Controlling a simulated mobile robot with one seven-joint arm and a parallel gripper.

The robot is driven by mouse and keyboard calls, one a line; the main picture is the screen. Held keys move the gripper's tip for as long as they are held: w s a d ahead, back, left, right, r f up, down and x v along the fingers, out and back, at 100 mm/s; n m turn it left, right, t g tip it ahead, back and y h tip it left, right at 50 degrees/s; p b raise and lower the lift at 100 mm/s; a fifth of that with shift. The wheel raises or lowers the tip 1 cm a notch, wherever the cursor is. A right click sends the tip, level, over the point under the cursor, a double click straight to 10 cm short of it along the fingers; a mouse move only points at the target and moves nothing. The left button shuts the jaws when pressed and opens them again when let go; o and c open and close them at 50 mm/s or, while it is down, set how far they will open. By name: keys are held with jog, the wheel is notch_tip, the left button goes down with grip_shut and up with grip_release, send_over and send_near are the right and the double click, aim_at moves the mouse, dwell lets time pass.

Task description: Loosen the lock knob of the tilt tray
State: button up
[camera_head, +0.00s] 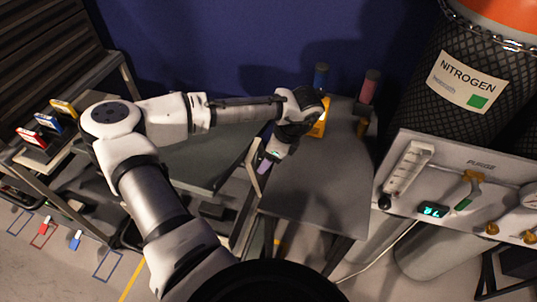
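My arm reaches from the bottom over to the right, and its wrist bends down at the left edge of a grey table. My gripper (267,162) points down and left there, between this table and a dark grey flat panel (205,165), which may be the tilt tray. A small pale purple piece (264,167) shows at the gripper's tip. I cannot tell whether it is the lock knob or part of the gripper. The fingers are too small and hidden to read. No lock knob can be made out clearly, and my arm covers part of the panel.
The grey table (318,180) holds a blue bottle (321,77), a pink bottle (369,88) and a yellow item (321,120) at its back. A purge panel (465,185) and a nitrogen cylinder (440,105) stand at right. A rack with coloured labels (48,125) is at left.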

jog(key=c, duration=1)
jog(key=shift+s+f+n+t+h+b, duration=0.2)
jog(key=shift+t+b, duration=0.25)
jog(key=shift+t, duration=0.15)
jog(key=shift+s+f+n+t+h+b, duration=0.1)
jog(key=shift+t+h+b, duration=0.1)
jog(key=shift+t+b, duration=0.35)
jog(key=shift+a+r+t+h+b, duration=0.1)
jog(key=shift+t+h+b, duration=0.2)
jog(key=shift+t+b, duration=0.4)
jog(key=shift+r+t, duration=0.2)
jog(key=shift+t, duration=0.05)
jog(key=o, duration=1)
